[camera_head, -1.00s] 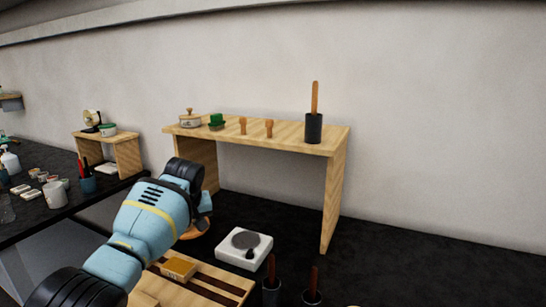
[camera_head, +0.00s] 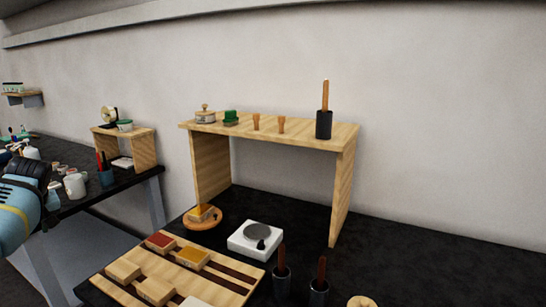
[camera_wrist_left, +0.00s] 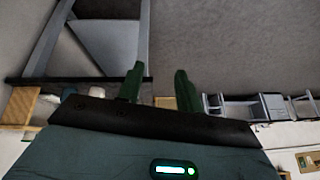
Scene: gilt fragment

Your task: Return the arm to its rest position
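My left arm shows at the left edge of the head view, with its blue and black wrist beside the dark side table; its fingers are not clear there. In the left wrist view my left gripper (camera_wrist_left: 158,85) has its two green fingers apart with nothing between them. Beyond them lie a grey floor and furniture that appears upside down. My right gripper is in neither view.
A wooden slotted rack (camera_head: 222,282) with several blocks lies on the dark worktop. A wooden shelf (camera_head: 290,132), a white scale-like device (camera_head: 240,246) and a round wooden dish (camera_head: 214,222) stand behind it. The side table (camera_head: 128,186) holds cups and bottles.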

